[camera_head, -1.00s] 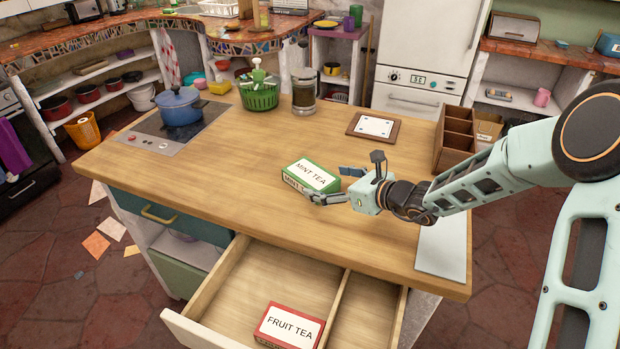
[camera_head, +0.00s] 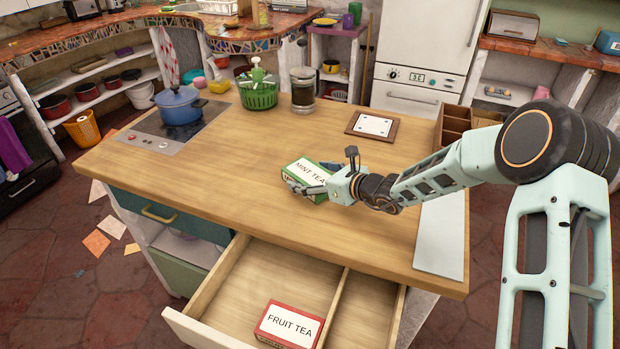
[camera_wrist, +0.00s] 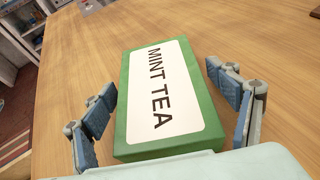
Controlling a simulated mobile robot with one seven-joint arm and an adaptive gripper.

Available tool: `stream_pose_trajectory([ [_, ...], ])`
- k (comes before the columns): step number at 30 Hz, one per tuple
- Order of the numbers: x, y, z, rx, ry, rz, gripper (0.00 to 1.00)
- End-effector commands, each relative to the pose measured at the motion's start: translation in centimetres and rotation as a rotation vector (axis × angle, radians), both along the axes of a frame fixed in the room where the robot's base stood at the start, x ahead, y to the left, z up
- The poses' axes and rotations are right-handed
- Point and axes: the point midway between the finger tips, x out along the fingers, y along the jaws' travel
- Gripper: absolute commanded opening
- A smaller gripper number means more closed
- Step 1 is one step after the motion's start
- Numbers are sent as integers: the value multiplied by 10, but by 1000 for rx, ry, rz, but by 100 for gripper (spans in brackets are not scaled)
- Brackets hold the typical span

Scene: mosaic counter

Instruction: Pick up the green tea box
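The green tea box (camera_head: 305,174), with a white label reading MINT TEA, lies flat on the wooden island top. In the wrist view the green box (camera_wrist: 163,95) sits between the two blue-padded fingers of my gripper (camera_wrist: 170,108). The fingers are spread, with a gap visible on the right side and a smaller gap on the left. In the head view my gripper (camera_head: 318,185) is at the box's right and front side, partly covering it. The gripper is open.
An open drawer (camera_head: 228,282) below the counter holds a red fruit tea box (camera_head: 289,324). A blue pot (camera_head: 179,106), green basket (camera_head: 259,94), glass jar (camera_head: 303,90), framed tile (camera_head: 373,126) and wooden organizer (camera_head: 452,128) stand farther back. The counter's left and middle are clear.

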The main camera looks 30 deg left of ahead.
Motion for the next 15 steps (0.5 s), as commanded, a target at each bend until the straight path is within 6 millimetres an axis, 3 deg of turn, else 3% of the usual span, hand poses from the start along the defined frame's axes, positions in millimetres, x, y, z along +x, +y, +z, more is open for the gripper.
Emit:
stream_pose_trajectory([
  [2, 0, 0, 0, 0, 0, 0, 69],
  [10, 0, 0, 0, 0, 0, 0, 39],
  [15, 0, 0, 1, 1, -1, 0, 38],
])
